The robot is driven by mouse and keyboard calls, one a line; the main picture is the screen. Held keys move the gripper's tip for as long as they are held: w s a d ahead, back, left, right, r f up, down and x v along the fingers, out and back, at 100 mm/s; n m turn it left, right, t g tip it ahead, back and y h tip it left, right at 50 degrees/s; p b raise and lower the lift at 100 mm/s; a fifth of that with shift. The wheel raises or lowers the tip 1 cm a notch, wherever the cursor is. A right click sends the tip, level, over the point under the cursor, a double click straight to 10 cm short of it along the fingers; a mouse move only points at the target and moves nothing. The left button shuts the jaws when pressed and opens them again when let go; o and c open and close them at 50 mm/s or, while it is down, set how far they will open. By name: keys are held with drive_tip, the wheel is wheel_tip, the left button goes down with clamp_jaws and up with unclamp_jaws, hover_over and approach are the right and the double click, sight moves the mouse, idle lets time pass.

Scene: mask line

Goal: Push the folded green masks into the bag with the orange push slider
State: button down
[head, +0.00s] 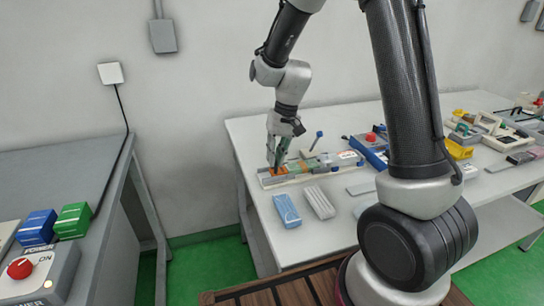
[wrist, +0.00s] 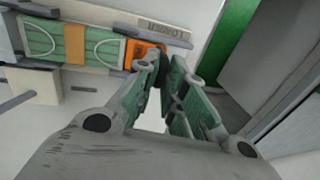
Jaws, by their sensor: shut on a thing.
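The folded green masks (wrist: 75,42) lie in a grey and white track, with a tan band across them and white ear loops showing. In the head view they are a small green patch (head: 305,165). The orange push slider (wrist: 143,53) sits in the track just right of the masks, close to their end. My gripper (wrist: 164,68) is at the slider's right side, fingers pointing down and closed on its dark upright part, mostly hidden by the fingertips. In the head view my gripper (head: 275,158) is over the track's left end. I cannot make out the bag clearly.
A blue pack (head: 286,210) and a grey pack (head: 318,202) lie on the white table (head: 290,245) in front of the track. A blue device with a red button (head: 372,148) stands to the right.

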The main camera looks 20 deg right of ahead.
drive_tip(key=d, duration=1.5)
drive_tip(key=shift+r, duration=0.1)
drive_tip(key=shift+w+d, duration=0.1)
drive_tip(key=c, duration=1.5)
unclamp_jaws()
drive_tip(key=shift+d, duration=0.1)
drive_tip(key=r, duration=0.4)
drive_tip(key=d+r, duration=0.1)
drive_tip(key=r, duration=0.3)
drive_tip(key=d+r, duration=0.1)
drive_tip(key=r, duration=0.2)
drive_tip(key=shift+d+r, duration=0.15)
drive_tip(key=shift+r, duration=0.25)
